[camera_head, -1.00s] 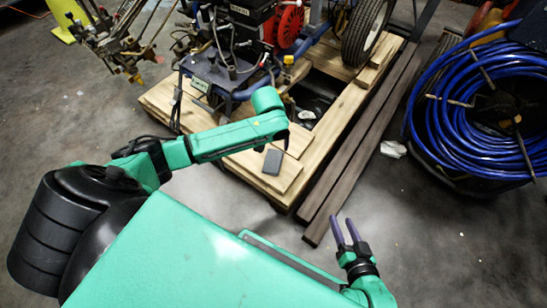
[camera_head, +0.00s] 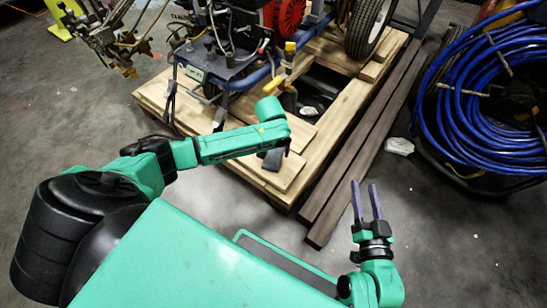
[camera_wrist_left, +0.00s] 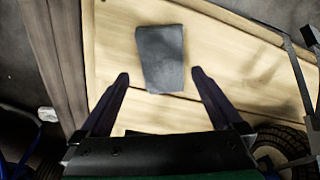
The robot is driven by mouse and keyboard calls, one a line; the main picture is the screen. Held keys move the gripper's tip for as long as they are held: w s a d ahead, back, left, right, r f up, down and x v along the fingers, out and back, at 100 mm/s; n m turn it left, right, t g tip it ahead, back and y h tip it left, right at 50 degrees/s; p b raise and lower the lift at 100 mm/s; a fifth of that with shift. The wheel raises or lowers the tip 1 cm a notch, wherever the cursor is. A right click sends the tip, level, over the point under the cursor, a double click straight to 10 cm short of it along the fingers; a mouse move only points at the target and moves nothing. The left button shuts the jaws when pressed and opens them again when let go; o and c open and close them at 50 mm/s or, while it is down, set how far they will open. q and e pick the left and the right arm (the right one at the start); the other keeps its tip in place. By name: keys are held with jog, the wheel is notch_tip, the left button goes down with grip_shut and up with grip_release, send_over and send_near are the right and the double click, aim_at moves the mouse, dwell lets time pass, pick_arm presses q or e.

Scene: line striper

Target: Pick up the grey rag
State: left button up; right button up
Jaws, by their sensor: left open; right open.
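The grey rag (camera_head: 272,161) lies flat on the wooden pallet boards, partly covered by my left forearm in the head view. In the left wrist view the whole rag (camera_wrist_left: 160,58) shows as a dark grey, roughly rectangular piece on pale wood. My left gripper (camera_wrist_left: 159,76) is open, with its two fingers apart on either side of the rag's lower part in that picture. Whether the fingertips touch the wood cannot be told. Its fingers are hidden by the arm in the head view. My right gripper (camera_head: 367,202) is open and empty above the floor.
The wooden pallet (camera_head: 345,125) carries the line striper (camera_head: 235,40) with its wheel (camera_head: 367,28). Dark beams (camera_head: 362,148) lie along the pallet's right side. A blue hose coil (camera_head: 465,90) stands at right. A crumpled white piece (camera_head: 399,146) lies on the floor.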

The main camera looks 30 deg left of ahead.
aim_at(274, 155)
pick_arm(q)
jog(key=shift+w+a+f+b, duration=0.15)
jog(key=shift+w+f+b, duration=0.05)
jog(key=shift+f+b, duration=0.65)
notch_tip(274, 155, down, 2)
jog(key=shift+w+f+b, duration=0.1)
jog(key=shift+w+b, duration=0.05)
jog(key=shift+b, duration=0.5)
jog(key=c, duration=1.2)
pick_arm(e)
jog(key=w+d+r+n+t+y, duration=0.1)
jog(key=r+t, duration=0.4)
jog(key=r, duration=1)
jog(key=w+d+r+n+t+y, duration=0.1)
jog(key=r+t, duration=0.4)
jog(key=r, duration=1.1)
jog(key=shift+w+d+n+y, duration=0.3)
jog(key=shift+w+d+y, duration=0.4)
jog(key=shift+y, duration=0.4)
